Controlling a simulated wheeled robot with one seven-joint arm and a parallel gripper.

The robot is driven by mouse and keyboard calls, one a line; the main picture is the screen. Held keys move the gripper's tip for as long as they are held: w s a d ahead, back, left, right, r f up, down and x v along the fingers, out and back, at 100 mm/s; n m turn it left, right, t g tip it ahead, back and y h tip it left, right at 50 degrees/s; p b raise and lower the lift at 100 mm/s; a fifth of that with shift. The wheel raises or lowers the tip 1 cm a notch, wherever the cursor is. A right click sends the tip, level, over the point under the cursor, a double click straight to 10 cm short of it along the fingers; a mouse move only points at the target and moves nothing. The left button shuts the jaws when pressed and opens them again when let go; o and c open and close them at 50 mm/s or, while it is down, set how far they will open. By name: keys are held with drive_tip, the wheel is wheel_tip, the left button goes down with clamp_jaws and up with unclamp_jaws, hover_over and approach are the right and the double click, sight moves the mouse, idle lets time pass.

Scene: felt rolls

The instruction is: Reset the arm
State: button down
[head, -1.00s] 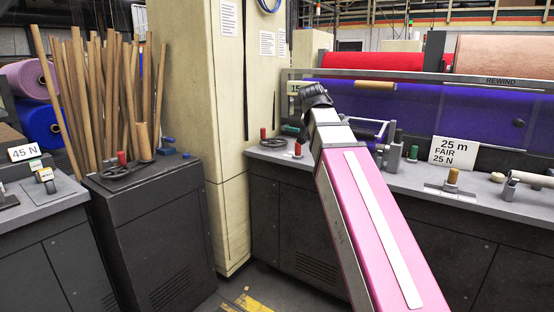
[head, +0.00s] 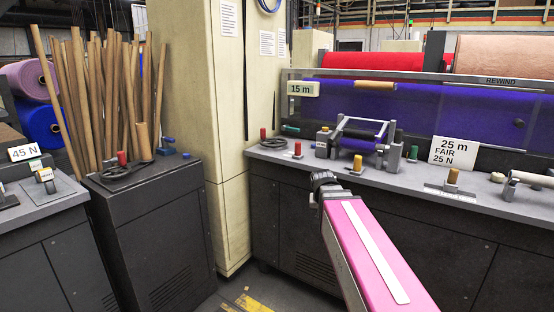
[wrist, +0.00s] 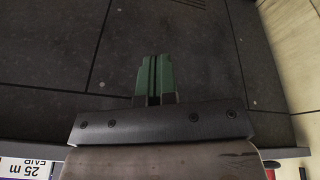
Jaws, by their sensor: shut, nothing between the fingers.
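My arm (head: 371,250), with pink and white covers, reaches up from the bottom right of the head view. Its dark end joint is in front of the grey counter's front edge. The fingers cannot be made out in the head view. In the wrist view my gripper (wrist: 154,80) shows as two green fingers pressed together, with nothing between them. Behind them are dark cabinet panels (wrist: 50,50), and the fingers look clear of them.
The grey counter (head: 410,190) carries a roller frame (head: 362,140), a "25 m FAIR 25 N" sign (head: 454,152) and several coloured knobs. A beige pillar (head: 196,120) stands to the left, beside a dark cabinet (head: 155,240) with wooden poles. Open floor shows at the bottom middle.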

drive_tip(key=s+f+n+g, duration=0.1)
drive_tip(key=s+f, duration=0.4)
drive_tip(key=f, duration=0.4)
drive_tip(key=s+d+f+g+y, duration=0.1)
drive_tip(key=s+f+g, duration=0.1)
drive_tip(key=s+f, duration=0.4)
wheel_tip(320, 180, down, 3)
drive_tip(key=shift+d+f+n+y, duration=0.15)
drive_tip(key=shift+n+y, duration=0.15)
drive_tip(key=shift+n, duration=0.1)
